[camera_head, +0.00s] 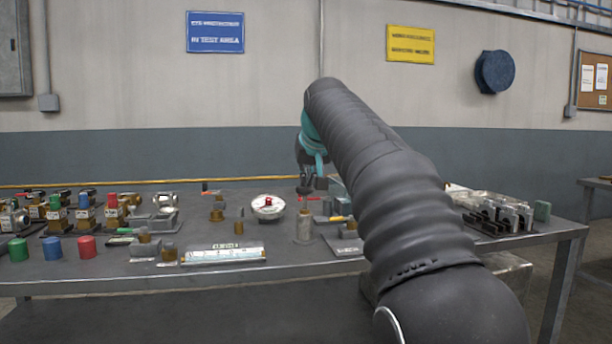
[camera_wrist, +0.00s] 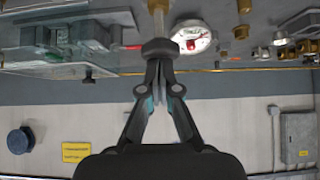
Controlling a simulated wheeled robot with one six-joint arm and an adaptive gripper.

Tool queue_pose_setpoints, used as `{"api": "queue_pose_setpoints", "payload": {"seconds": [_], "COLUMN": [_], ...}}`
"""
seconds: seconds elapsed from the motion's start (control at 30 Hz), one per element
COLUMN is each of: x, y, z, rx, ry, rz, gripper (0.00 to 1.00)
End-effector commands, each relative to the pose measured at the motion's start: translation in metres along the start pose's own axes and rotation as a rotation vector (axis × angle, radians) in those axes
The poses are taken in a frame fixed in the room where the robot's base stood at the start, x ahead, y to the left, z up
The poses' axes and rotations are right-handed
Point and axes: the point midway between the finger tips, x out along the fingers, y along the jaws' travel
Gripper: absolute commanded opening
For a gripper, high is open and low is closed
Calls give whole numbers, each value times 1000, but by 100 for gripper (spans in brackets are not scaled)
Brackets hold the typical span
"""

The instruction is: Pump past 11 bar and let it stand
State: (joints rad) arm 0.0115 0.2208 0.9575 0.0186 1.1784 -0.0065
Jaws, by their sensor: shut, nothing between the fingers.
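A round gauge (camera_head: 268,207) with a white face and a red centre stands at the middle of the bench. It also shows in the wrist view (camera_wrist: 192,38); its reading is too small to tell. A grey upright cylinder (camera_head: 304,230), which looks like the pump, stands to its right. My gripper (camera_head: 307,182) is above the cylinder, fingers pointing down. In the wrist view my shut fingers (camera_wrist: 161,62) end at a dark round knob (camera_wrist: 160,48) on a pale rod. Nothing is between the fingers; I cannot tell whether they touch the knob.
Brass valves and coloured caps (camera_head: 52,248) crowd the bench's left side. A labelled bar (camera_head: 222,254) lies at the front.

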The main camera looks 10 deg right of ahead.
Motion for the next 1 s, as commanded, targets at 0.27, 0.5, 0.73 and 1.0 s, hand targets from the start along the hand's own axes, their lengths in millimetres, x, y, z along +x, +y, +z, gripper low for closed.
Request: {"api": "queue_pose_setpoints", "payload": {"seconds": [0.27,0.5,0.73,1.0], "x": [10,27,28,18], "y": [0,0,1,1], "z": [10,27,28,18], "rx": [0,0,0,0], "ry": [-1,-1,-8,-9], "rz": [0,0,0,0], "gripper": [0,0,0,0]}}
